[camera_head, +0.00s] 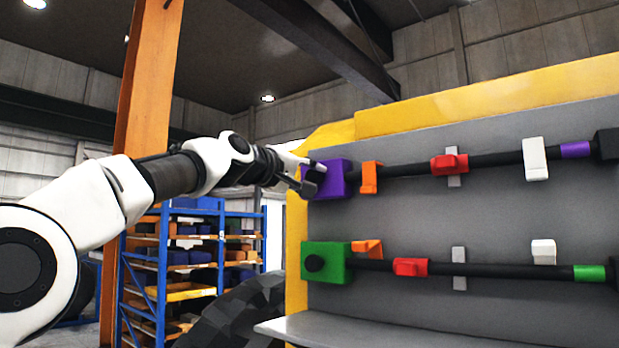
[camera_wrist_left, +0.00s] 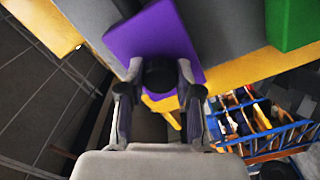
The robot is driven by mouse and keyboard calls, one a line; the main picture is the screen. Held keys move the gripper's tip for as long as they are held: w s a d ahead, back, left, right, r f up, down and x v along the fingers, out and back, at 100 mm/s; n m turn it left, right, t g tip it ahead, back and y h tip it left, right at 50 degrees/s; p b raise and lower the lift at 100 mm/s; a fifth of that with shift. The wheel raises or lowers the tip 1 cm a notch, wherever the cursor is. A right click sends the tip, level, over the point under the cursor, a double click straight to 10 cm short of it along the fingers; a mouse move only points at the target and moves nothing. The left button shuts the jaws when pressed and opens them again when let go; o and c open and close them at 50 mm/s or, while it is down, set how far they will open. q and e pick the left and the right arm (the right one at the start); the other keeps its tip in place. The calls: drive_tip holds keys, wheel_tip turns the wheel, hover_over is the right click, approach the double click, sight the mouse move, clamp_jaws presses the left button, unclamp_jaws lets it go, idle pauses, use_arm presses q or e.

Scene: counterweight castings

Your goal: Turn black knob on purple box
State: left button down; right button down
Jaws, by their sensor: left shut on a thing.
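The purple box (camera_head: 336,181) is fixed at the left end of the upper black pipe on the grey panel. It also shows at the top of the left wrist view (camera_wrist_left: 158,32). The black knob (camera_wrist_left: 160,76) sticks out of the purple box's face toward my gripper. My left gripper (camera_head: 312,180) is at the box's left side. In the left wrist view, the left gripper (camera_wrist_left: 158,92) has one finger on each side of the knob and is shut on it. In the head view the fingers mostly hide the knob. My right gripper is in neither view.
A green box (camera_head: 322,262) with its own black knob sits below on the lower pipe. Orange (camera_head: 369,178), red (camera_head: 449,164) and white (camera_head: 535,158) parts sit along the upper pipe. A grey ledge (camera_head: 400,330) juts out below. A blue shelf rack (camera_head: 190,255) stands behind my left arm.

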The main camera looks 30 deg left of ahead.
use_arm(q)
drive_tip(key=m, duration=0.4)
drive_tip(key=shift+a+r, duration=0.1)
drive_tip(key=shift+r, duration=0.2)
idle(0.4)
drive_tip(key=c, duration=0.9)
unclamp_jaws()
drive_tip(key=shift+o, duration=0.7)
drive_tip(key=shift+w+f, duration=0.2)
